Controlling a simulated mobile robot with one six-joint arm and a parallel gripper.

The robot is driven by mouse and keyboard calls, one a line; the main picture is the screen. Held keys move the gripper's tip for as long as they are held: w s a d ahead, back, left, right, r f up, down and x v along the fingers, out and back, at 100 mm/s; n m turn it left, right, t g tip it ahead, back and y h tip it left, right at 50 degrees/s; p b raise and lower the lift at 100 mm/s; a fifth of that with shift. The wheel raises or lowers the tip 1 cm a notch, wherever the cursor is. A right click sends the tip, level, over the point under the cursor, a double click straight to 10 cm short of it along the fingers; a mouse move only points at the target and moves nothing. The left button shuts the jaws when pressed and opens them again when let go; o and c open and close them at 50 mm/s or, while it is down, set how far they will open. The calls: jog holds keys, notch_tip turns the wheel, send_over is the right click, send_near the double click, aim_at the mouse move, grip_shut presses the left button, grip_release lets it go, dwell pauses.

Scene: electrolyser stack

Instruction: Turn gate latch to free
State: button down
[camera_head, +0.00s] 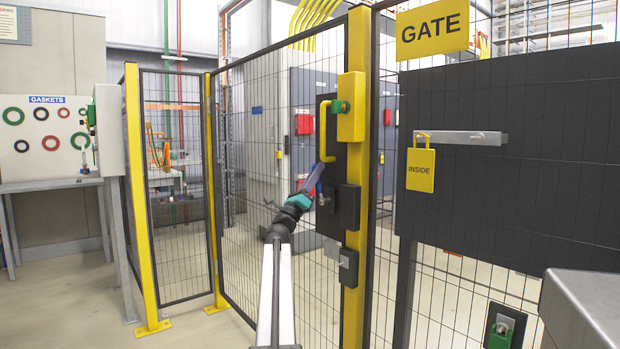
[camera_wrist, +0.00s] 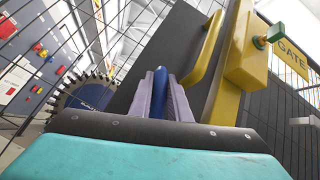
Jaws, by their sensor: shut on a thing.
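A blue lever (camera_head: 319,186), which looks like the gate latch, sits on the dark plate (camera_head: 327,222) of the gate, below a yellow pull handle (camera_head: 323,135). My gripper (camera_head: 317,175) is shut on it. In the wrist view the blue lever (camera_wrist: 159,92) runs between the two lilac fingers of my gripper (camera_wrist: 162,88). The fingers hide most of the lever, so its exact angle and any latch marking cannot be told. The gate looks closed against the yellow post (camera_head: 356,220).
A yellow box (camera_head: 351,112) with a green knob is on the post above. Dark grey boxes (camera_head: 348,206) are close to the right of my gripper. An "INSIDE" tag (camera_head: 420,170) hangs from a grey bar. Open floor (camera_head: 190,325) lies to the left.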

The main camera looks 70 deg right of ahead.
jog(key=shift+d, duration=0.1)
jog(key=c, duration=1.7)
grip_release()
jog(key=shift+o, duration=0.2)
jog(key=p+v, duration=0.2)
jog(key=v, duration=1.1)
jog(key=shift+a+f, duration=0.3)
jog(key=shift+w, duration=0.1)
